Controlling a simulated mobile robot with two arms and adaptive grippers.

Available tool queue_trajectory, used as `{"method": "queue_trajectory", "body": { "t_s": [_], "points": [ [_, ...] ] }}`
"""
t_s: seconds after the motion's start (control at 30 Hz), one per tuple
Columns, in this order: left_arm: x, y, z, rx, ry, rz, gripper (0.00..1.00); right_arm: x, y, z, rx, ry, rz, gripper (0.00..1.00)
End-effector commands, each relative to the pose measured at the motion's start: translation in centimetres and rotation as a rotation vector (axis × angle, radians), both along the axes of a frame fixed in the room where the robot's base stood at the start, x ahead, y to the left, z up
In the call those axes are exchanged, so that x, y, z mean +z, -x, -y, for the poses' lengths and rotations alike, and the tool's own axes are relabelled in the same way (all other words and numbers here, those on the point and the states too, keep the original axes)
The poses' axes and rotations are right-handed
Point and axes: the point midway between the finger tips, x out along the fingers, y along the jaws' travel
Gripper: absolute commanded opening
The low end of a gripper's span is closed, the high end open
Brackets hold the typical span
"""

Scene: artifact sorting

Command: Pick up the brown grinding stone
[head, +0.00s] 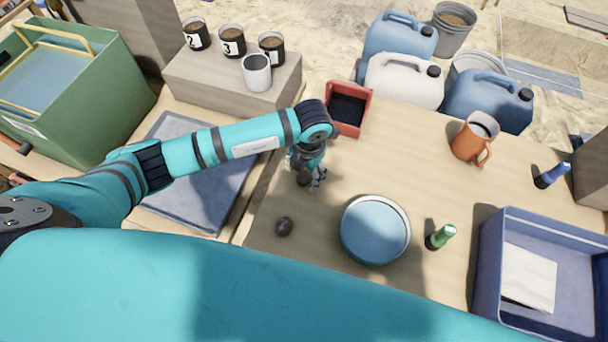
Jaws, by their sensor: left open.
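My left gripper (313,182) points down over the wooden table, just in front of the red box. It is open. A small dark brown rounded thing (303,179) shows right at its fingers; it looks like the brown grinding stone, but I cannot tell whether the fingers touch it. A second small stone, dark grey-brown (284,226), lies alone on the table nearer to me, below the gripper in the head view. My right gripper is not in view.
A round blue-topped container (375,231) and a green bottle (441,236) stand right of the stones. A red box (368,97) is behind the gripper. A blue bin (489,250), an orange mug (473,140) and jugs (403,82) stand farther right and back.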

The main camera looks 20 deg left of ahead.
Motion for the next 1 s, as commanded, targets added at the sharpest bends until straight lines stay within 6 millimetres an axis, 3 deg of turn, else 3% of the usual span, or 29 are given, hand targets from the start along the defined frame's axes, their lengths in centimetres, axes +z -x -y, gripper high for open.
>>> {"method": "queue_trajectory", "body": {
  "t_s": [0.13, 0.37, 0.8, 1.0],
  "points": [
    [-1.5, 0.0, -0.1, -0.001, 0.001, -0.001, 0.61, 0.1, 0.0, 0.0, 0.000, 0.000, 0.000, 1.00],
    [-1.7, -0.1, -0.1, -0.001, 0.000, 0.001, 0.61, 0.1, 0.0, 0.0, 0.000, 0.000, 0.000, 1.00],
    [-1.7, 0.0, -0.1, -0.001, 0.001, 0.001, 0.07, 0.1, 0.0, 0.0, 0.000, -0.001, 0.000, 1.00],
    [-1.6, -0.1, -0.1, -0.001, 0.001, 0.001, 0.07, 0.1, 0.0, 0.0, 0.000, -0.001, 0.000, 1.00]
  ]
}}
